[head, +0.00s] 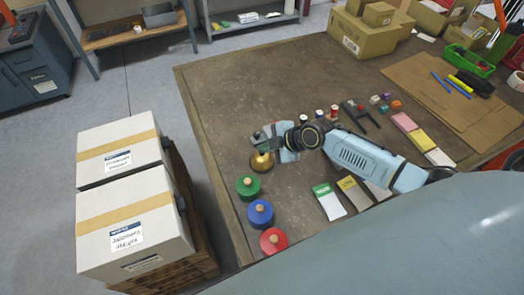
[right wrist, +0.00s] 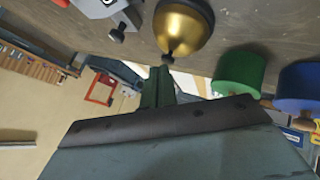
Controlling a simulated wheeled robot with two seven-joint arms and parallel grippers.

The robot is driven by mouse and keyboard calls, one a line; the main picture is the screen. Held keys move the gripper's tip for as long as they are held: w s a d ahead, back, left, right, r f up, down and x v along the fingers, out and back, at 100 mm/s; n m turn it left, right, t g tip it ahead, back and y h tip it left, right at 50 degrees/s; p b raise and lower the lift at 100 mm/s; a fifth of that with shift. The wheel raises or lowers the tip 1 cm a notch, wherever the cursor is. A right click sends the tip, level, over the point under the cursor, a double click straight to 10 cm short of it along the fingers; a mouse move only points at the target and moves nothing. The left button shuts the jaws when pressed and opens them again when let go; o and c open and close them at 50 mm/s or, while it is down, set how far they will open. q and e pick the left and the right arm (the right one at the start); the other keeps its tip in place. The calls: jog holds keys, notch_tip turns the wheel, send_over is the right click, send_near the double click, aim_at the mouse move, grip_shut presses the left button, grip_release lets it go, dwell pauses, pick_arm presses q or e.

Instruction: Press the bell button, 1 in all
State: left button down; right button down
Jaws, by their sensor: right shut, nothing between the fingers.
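The bell (head: 262,163) is a golden dome near the left edge of the workbench. In the right wrist view the golden bell (right wrist: 184,26) appears upside down, with a small button (right wrist: 168,58) at its tip. My right gripper (head: 264,147) is over the bell in the head view and hides part of it. In the right wrist view the closed fingers of my right gripper (right wrist: 159,78) are empty and right by the button. I cannot tell whether they touch it. My left gripper is not in view.
Green (head: 248,187), blue (head: 260,213) and red (head: 273,240) round pieces with knobs line the bench's left edge, nearer than the bell. Cards (head: 328,202) lie right of them. Two white boxes (head: 120,150) stand left of the bench. The bench's far left is clear.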

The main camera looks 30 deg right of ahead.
jog(key=shift+r, duration=0.5)
notch_tip(320, 180, up, 5)
jog(key=p, duration=0.4)
dwell(0.9)
